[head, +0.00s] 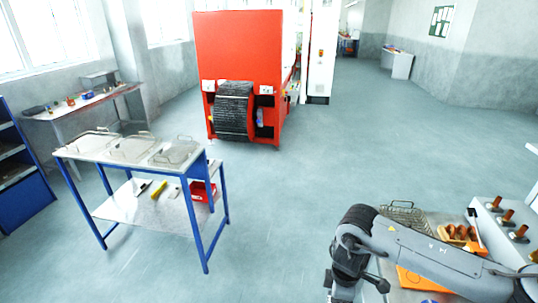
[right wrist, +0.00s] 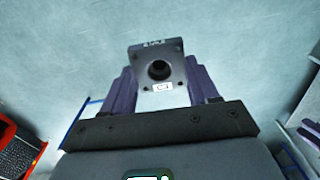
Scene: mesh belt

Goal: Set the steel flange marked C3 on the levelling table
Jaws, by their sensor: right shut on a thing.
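A square grey steel flange (right wrist: 141,66) with a round dark centre hole and small corner holes shows in the right wrist view. It bears a small white tag on its near edge and another marking on its far edge; both are too small to read surely. My right gripper (right wrist: 160,88) is shut on it, with one purple finger at each side. In the head view my right arm reaches in from the right and bends down at the bottom edge; the flange is not visible there. No table is clearly marked as the levelling table. My left gripper is not in view.
A blue-legged table (head: 118,136) with wire-handled trays stands at left. A red machine (head: 238,50) with a black mesh belt (head: 234,110) stands at the back. A bench with a wire basket (head: 408,214) and orange-topped pegs (head: 506,215) lies at lower right. The middle floor is clear.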

